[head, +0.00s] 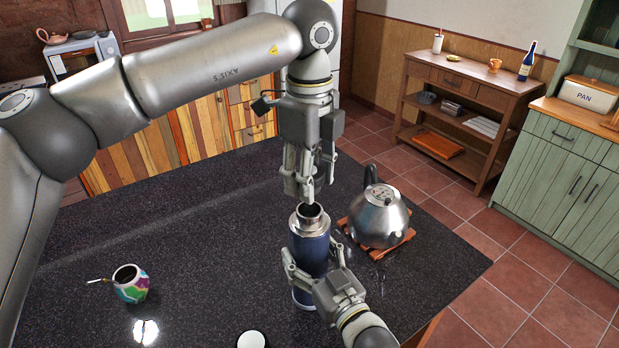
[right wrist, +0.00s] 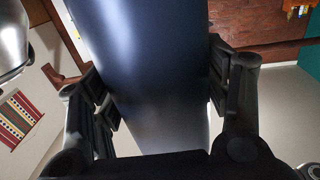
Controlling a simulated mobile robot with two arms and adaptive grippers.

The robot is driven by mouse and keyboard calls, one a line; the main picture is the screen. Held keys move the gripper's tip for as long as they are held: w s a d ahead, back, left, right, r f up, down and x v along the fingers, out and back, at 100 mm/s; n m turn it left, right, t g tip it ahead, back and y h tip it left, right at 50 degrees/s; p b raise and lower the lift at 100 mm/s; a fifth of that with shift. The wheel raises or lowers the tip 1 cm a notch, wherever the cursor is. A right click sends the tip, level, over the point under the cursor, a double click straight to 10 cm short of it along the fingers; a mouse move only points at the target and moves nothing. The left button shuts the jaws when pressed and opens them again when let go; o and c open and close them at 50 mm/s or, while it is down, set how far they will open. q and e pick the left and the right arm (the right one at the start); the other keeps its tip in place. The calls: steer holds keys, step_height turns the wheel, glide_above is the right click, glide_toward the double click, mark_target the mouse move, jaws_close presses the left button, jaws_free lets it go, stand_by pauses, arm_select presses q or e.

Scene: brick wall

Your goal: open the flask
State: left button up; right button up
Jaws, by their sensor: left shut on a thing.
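The flask (head: 309,250) stands upright on the dark counter, with a blue body and a silver neck. Its round top looks dark inside the silver rim. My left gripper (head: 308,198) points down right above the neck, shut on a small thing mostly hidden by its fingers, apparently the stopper. I cannot tell whether this is clear of the neck. My right gripper (head: 314,268) is shut around the flask's body from the front. In the right wrist view the blue flask (right wrist: 150,70) fills the space between the two fingers of my right gripper (right wrist: 165,95).
A steel kettle (head: 379,216) stands on a wooden trivet (head: 407,238) close to the flask's right. A colourful mate cup (head: 131,289) with a straw stands at the left. A white-topped round item (head: 251,340) is at the front edge of the picture. The counter's left middle is clear.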

steer(key=o, duration=0.4)
steer(key=shift+c, duration=0.2)
steer(key=v, duration=1.2)
